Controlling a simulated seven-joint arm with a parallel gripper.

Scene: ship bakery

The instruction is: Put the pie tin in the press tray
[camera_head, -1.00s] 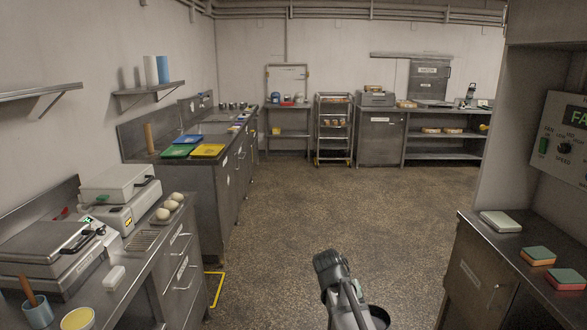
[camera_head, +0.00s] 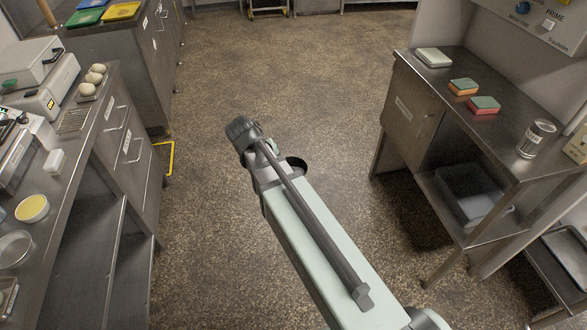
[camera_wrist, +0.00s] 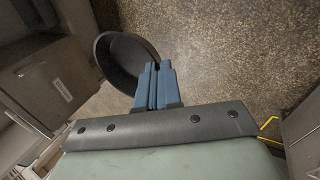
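The pie tin is a dark round pan (camera_wrist: 118,62), held at the tip of my gripper (camera_wrist: 157,70) in the wrist view. The blue fingers are together on its near rim. In the head view only a small part of the dark tin (camera_head: 298,163) shows beyond my arm, above the floor between the two counters; my fingers are hidden there. I cannot tell for sure which thing is the press tray. A shallow metal tray (camera_head: 560,262) shows at the lower right edge of the head view.
The left counter (camera_head: 98,150) holds machines, eggs and bowls. The right counter (camera_head: 440,92) holds sponges (camera_head: 484,105) and a can (camera_head: 536,140), with a grey bin (camera_head: 466,215) on its lower shelf. The floor between is clear.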

